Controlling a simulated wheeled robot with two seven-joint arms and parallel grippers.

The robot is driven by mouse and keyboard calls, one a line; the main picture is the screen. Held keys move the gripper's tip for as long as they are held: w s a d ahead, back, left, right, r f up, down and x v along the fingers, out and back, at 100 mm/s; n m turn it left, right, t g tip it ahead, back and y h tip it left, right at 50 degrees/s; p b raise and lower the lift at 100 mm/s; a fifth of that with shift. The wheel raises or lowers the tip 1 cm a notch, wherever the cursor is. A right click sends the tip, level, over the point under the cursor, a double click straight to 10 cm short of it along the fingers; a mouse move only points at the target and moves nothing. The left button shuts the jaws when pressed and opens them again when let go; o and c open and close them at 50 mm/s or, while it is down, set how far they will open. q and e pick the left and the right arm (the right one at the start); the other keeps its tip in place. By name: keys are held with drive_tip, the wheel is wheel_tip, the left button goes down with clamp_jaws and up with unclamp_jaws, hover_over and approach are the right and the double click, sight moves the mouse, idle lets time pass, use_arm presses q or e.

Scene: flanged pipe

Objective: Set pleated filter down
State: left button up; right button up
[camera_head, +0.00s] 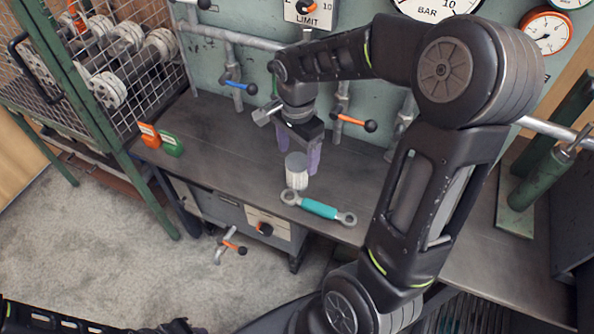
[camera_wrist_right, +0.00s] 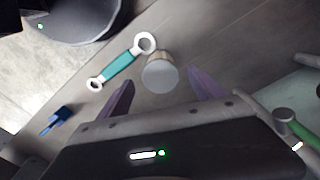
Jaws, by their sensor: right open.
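The pleated filter (camera_head: 298,178) is a small pale cylinder with a grey cap. It stands upright on the dark workbench (camera_head: 225,125), near its front edge. My right gripper (camera_head: 298,162) is open just behind it, with purple fingers apart. In the right wrist view the filter (camera_wrist_right: 160,74) shows just beyond the gap between the fingertips (camera_wrist_right: 165,90), and neither finger appears to press on it. My left gripper does not show clearly; only part of a dark arm is at the lower left edge of the head view.
A teal-handled wrench (camera_head: 319,208) lies right beside the filter at the bench edge. Valve handles, one blue (camera_head: 240,87) and one orange (camera_head: 353,121), stick out behind. The bench between blocks and filter is clear.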

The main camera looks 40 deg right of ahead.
drive_tip(key=shift+f, duration=0.6)
wheel_tip(320, 180, down, 5)
drive_tip(key=shift+f+b, duration=0.1)
drive_tip(key=shift+b, duration=0.3)
drive_tip(key=shift+c, duration=0.3)
clamp_jaws()
drive_tip(key=shift+r+p, duration=0.75)
drive_tip(key=shift+r, duration=4.3)
